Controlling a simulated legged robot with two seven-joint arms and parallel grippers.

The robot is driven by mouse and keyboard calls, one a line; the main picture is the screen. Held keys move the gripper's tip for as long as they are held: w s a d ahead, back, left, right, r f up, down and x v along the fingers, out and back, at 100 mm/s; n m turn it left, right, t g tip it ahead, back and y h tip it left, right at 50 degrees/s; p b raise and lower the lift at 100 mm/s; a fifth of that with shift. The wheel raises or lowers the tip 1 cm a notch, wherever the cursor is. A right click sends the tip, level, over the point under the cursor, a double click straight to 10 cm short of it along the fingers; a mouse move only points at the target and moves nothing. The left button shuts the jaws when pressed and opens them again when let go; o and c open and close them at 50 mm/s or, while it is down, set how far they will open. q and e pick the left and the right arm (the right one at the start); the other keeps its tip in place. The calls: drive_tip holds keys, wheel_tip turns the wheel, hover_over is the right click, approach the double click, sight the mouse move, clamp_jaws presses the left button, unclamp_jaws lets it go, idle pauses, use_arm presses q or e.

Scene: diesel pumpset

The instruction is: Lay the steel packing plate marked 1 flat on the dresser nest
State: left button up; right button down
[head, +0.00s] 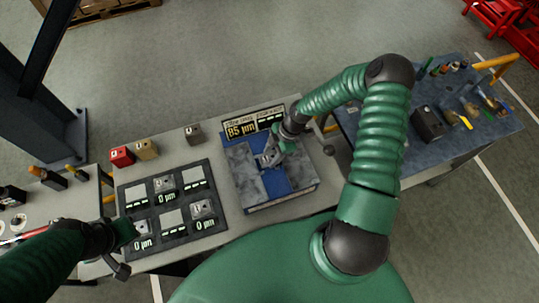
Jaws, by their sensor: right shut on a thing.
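My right gripper (273,156) is shut on a small grey steel plate (266,161), seen over the blue strip in the middle of the grey-and-blue dresser block (240,172). I cannot tell whether the plate touches the block, and its mark is too small to read. The block's display (246,128) reads 85 µm. The black tray (183,241) at the left has several cells, some with metal plates such as this one (202,209), beside 0 µm readouts. My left gripper (127,234) is over the tray's lower left edge; its jaws are unclear.
Red (122,156), tan (147,149) and dark grey (194,134) small blocks stand along the bench's back edge. A blue-grey table (455,125) at the right carries tools and a black box (427,123). A dark post (45,95) rises behind at the left.

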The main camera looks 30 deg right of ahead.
drive_tip(key=shift+a, duration=0.4)
drive_tip(key=shift+a+f, duration=0.1)
drive_tip(key=shift+a, duration=0.05)
drive_tip(key=shift+f+b, duration=0.25)
drive_tip(key=shift+b, duration=0.15)
drive_tip(key=shift+d+f, duration=0.2)
drive_tip(key=shift+f, duration=0.1)
drive_tip(key=c, duration=0.6)
unclamp_jaws()
drive_tip(key=shift+d, duration=0.2)
drive_tip(key=shift+c, duration=0.2)
use_arm(q)
drive_tip(key=shift+a+f, duration=0.3)
drive_tip(key=shift+f, duration=0.25)
use_arm(e)
drive_tip(key=shift+a, duration=0.15)
use_arm(q)
drive_tip(key=shift+a, duration=0.15)
use_arm(e)
drive_tip(key=shift+a, duration=0.1)
